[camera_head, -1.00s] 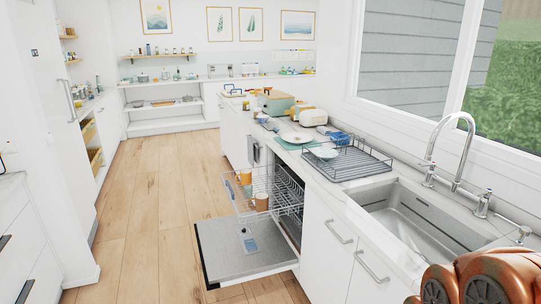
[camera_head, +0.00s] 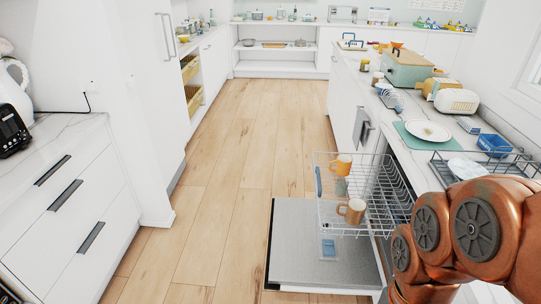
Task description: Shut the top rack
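The top rack (camera_head: 335,220) is a wire dishwasher rack, pulled out to the left over the lowered dishwasher door (camera_head: 300,255). An orange mug (camera_head: 343,165) and a tan mug (camera_head: 352,211) stand in it, with a further cup-like item between them. A blue piece shows at the rack's left front edge. The rack's inner part runs back under the counter at the right. My orange arm fills the lower right corner and hides part of the dishwasher's near side. My gripper is not in view.
The counter on the right holds a white plate (camera_head: 428,131), a dish rack (camera_head: 480,165), a toaster (camera_head: 456,101) and a teal box (camera_head: 408,71). White drawers (camera_head: 70,200) stand on the left. The wooden floor (camera_head: 225,175) between is clear.

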